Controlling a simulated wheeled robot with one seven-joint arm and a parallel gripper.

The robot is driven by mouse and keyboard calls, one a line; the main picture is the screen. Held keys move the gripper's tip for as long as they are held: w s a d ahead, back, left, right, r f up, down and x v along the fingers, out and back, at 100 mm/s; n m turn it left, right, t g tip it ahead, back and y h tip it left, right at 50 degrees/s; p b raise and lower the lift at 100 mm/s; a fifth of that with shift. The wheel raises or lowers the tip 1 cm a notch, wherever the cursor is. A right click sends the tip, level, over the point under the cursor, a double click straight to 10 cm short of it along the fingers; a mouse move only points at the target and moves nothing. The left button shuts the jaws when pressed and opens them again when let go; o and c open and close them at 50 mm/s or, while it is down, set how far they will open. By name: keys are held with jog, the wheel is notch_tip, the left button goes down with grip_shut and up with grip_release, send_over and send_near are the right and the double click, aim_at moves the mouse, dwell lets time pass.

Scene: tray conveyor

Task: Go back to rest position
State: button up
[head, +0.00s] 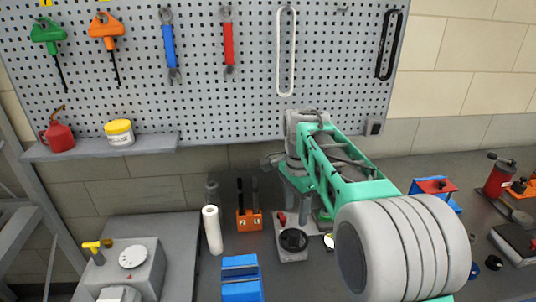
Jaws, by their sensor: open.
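My arm reaches from the lower right toward the pegboard. Its green and grey links cover part of the bench. My gripper (295,205) hangs at the far end of the arm and points down. It is open, and I see nothing held in it. It is above or just behind a grey box with a black round top (293,240) and a small red part. The arm and wrist partly hide the fingers, so I cannot tell whether they touch anything.
An orange holder (249,219) with dark tools, a white roll (212,230) and a blue block (241,278) stand left of the gripper. A pegboard (200,100) with hanging tools rises behind. A red-and-blue stand (436,187) and other items are at right.

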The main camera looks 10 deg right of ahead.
jog(key=s+f+n+t, duration=0.2)
jog(key=s+n, duration=0.5)
jog(key=s, duration=0.2)
jog(key=s+f+n+t, duration=0.1)
jog(key=s+f+n, duration=0.1)
jog(key=s+n, duration=0.5)
jog(key=s, duration=0.2)
jog(key=shift+s+a+t, duration=0.15)
jog(key=shift+s+t, duration=0.25)
jog(key=shift+f, duration=0.1)
jog(key=n+g+y+b, duration=0.1)
jog(key=n+y+b, duration=0.3)
jog(key=n+b, duration=0.6)
send_near(295, 232)
jog(key=f+n+p, duration=0.1)
jog(key=b+x, duration=0.3)
jog(key=x, duration=0.5)
jog(key=shift+w+a+r, duration=0.1)
jog(key=shift+a, duration=0.1)
jog(key=shift+c, duration=0.3)
